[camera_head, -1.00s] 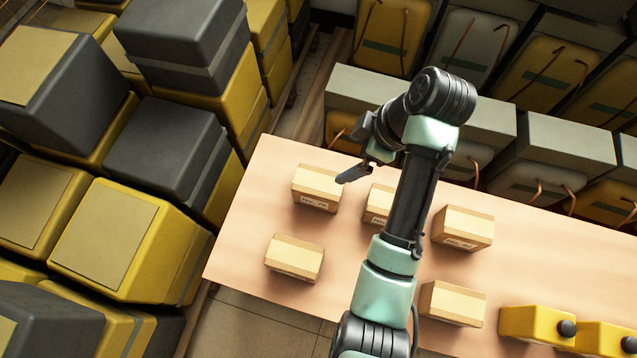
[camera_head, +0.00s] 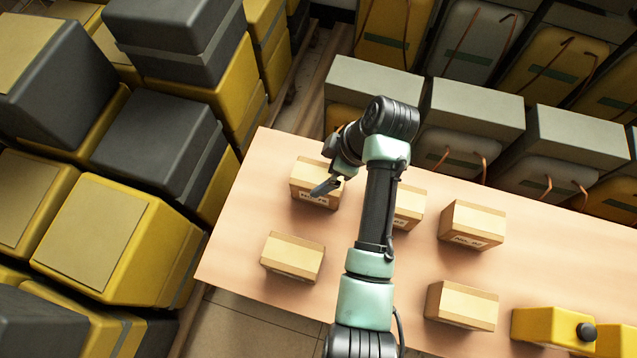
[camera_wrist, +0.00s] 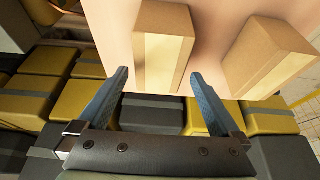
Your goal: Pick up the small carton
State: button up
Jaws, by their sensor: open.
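Several similar small tan cartons stand apart on the table, so I cannot tell which one the task means. The back-left carton (camera_head: 316,184) is partly covered by my gripper (camera_head: 326,187). The other cartons are one half behind my arm (camera_head: 410,208), one at back right (camera_head: 472,225), one at front left (camera_head: 292,257) and one at front right (camera_head: 462,306). In the wrist view my gripper (camera_wrist: 159,75) is open and empty. A carton (camera_wrist: 163,48) lies ahead between its blue fingertips. Another carton (camera_wrist: 268,56) is to the right. Contact cannot be told.
The pinkish table (camera_head: 375,270) has bare room between the cartons. Yellow units with black knobs (camera_head: 553,326) stand at its front right. Yellow and dark grey cases (camera_head: 120,240) are stacked on the left. A row of cases with grey lids (camera_head: 470,108) lines the back.

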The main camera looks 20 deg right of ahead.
jog(key=shift+x, duration=0.75)
jog(key=shift+f, duration=0.25)
grip_shut()
dwell(0.4)
